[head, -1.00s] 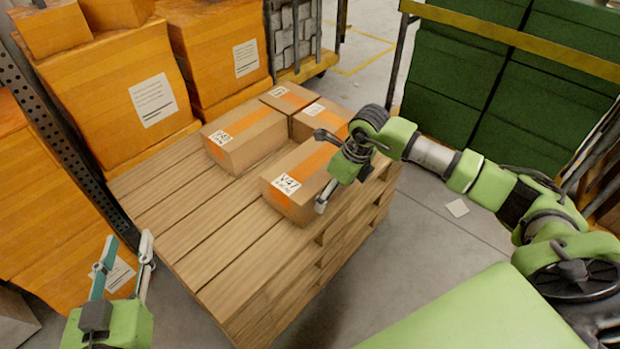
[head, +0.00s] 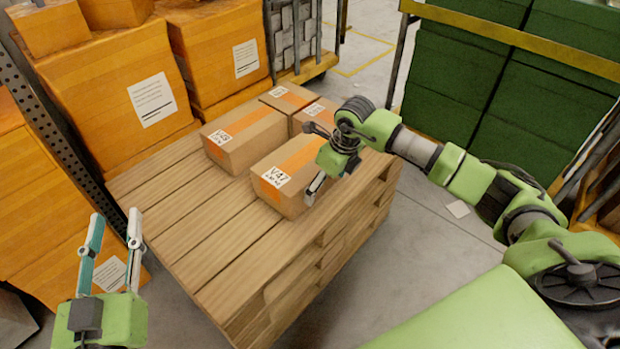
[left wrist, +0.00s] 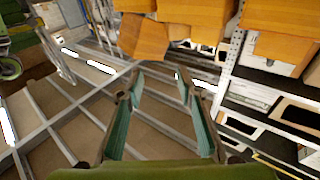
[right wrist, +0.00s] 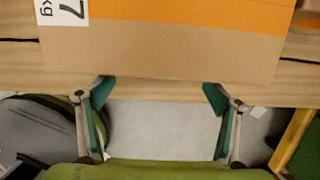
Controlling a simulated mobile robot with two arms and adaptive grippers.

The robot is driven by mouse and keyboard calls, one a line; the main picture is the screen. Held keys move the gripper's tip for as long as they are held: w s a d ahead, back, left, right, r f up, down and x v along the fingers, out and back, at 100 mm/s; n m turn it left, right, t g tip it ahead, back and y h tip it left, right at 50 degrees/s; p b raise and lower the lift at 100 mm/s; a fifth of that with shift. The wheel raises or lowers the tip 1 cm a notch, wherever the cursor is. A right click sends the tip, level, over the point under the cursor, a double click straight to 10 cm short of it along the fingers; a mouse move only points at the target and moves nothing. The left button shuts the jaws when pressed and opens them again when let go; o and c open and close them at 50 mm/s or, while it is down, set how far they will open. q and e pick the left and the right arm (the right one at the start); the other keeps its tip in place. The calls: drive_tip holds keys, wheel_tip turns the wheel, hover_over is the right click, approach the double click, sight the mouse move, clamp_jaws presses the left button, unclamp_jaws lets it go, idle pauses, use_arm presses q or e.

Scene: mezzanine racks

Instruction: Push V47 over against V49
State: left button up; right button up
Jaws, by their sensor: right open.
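The V47 carton (head: 290,170), brown with an orange tape stripe and a white label, sits flat on the wooden pallet. To its left is a similar carton (head: 245,140), apparently V49, though its label is hard to read. My right gripper (head: 318,160) is at V47's right side. In the right wrist view its open fingers (right wrist: 160,90) are at the side of V47 (right wrist: 170,50), with nothing between them. My left gripper (head: 116,225) is open and empty, off the pallet's left side.
Two more cartons stand behind, one at the back (head: 288,97) and one partly behind my right gripper (head: 318,110). The pallet (head: 190,225) is bare at the front and left. Orange boxes (head: 110,80) line the left; green crates (head: 450,80) stand at right.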

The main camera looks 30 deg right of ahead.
sight(302, 169)
drive_tip(key=shift+w+a+b, duration=0.25)
drive_tip(key=shift+w, duration=0.4)
drive_tip(key=shift+w+a+b, duration=0.2)
drive_tip(key=shift+w+a, duration=0.05)
drive_tip(key=shift+w, duration=0.35)
drive_tip(key=shift+w+a+b, duration=0.2)
drive_tip(key=shift+w+a, duration=0.05)
drive_tip(key=shift+w, duration=0.25)
drive_tip(key=shift+w+a+b, duration=0.15)
drive_tip(key=shift+w+a, duration=0.05)
drive_tip(key=shift+w, duration=0.25)
use_arm(q)
drive_tip(key=s+r+t+h, duration=0.1)
drive_tip(key=s+r+t, duration=0.2)
drive_tip(key=r, duration=0.6)
drive_tip(key=shift+s+d+r+t+h, duration=0.15)
drive_tip(key=shift+s+t+h, duration=0.15)
drive_tip(key=shift+t, duration=0.8)
use_arm(e)
drive_tip(key=shift+w+a, duration=0.15)
drive_tip(key=shift+w, duration=0.3)
use_arm(q)
drive_tip(key=shift+s+r+t+b, duration=0.35)
drive_tip(key=shift+s+r+t, duration=0.1)
drive_tip(key=shift+r, duration=0.1)
use_arm(e)
drive_tip(key=shift+w+a, duration=0.15)
drive_tip(key=shift+w, duration=0.2)
